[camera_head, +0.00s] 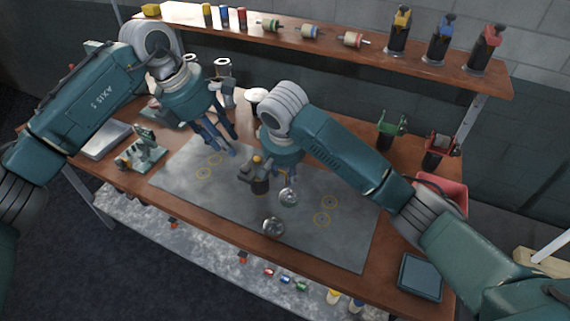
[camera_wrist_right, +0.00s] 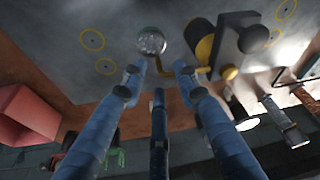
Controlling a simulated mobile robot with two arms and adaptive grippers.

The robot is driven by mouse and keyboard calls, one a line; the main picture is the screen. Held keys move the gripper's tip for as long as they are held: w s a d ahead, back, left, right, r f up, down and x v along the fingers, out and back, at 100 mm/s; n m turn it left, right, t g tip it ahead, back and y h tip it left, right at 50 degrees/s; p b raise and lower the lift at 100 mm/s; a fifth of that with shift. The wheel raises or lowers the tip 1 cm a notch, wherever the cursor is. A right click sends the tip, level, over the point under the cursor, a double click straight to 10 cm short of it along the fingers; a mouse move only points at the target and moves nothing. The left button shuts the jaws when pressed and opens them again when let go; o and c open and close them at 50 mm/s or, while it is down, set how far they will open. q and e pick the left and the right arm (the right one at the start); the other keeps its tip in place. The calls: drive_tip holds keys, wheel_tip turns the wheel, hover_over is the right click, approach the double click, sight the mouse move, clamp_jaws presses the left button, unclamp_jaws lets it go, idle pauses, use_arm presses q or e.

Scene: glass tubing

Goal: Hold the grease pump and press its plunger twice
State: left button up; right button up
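The grease pump (camera_head: 260,184) appears to be the dark, stubby unit with a yellow knob standing on the grey mat (camera_head: 230,215). In the right wrist view it shows as a dark body with a yellow band, a block with a round knob (camera_wrist_right: 252,39) and a yellow spout. My left gripper (camera_head: 234,146) is open, above the mat to the pump's upper left, apart from it. My right gripper (camera_head: 287,178) is beside the pump on its right; its fingers (camera_wrist_right: 159,68) are spread and hold nothing visible. Whether they touch the spout is unclear.
Two shiny round pieces, one (camera_head: 288,197) near my right gripper and another (camera_head: 273,227), lie on the mat. Yellow rings mark the mat. A green stand (camera_head: 144,150), a red bin (camera_head: 441,190) and a dark tray (camera_head: 420,277) are around it. A shelf (camera_head: 330,48) with bottles runs behind.

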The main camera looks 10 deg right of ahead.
sight(286, 177)
drive_tip(key=shift+x, duration=3.15)
